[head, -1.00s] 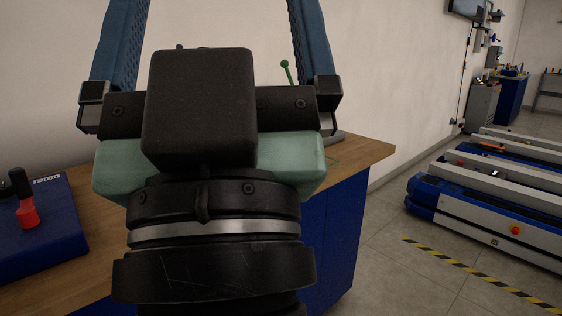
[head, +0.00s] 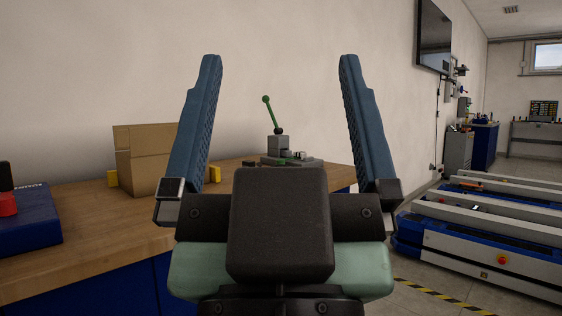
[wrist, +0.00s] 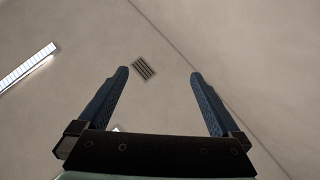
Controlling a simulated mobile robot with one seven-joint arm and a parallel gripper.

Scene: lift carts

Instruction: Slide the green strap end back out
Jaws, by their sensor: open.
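My gripper (head: 280,58) is open and empty, its two blue fingers pointing up and spread wide. In the wrist view my gripper (wrist: 158,73) has only ceiling between and beyond its fingers. A grey clamp-like device (head: 278,143) with a green ball-ended lever stands on the wooden bench, beyond my gripper and seen between its fingers. Small bits of green show low on this device. I cannot tell whether they are the green strap end. My gripper's body hides the bench just in front of the device.
A cardboard box (head: 148,155) with yellow blocks beside it stands on the bench (head: 110,222), left of the device. A blue case (head: 32,222) with a red-and-black item is at far left. Blue-and-white lift carts (head: 490,245) stand on the floor at right. A wall rises behind the bench.

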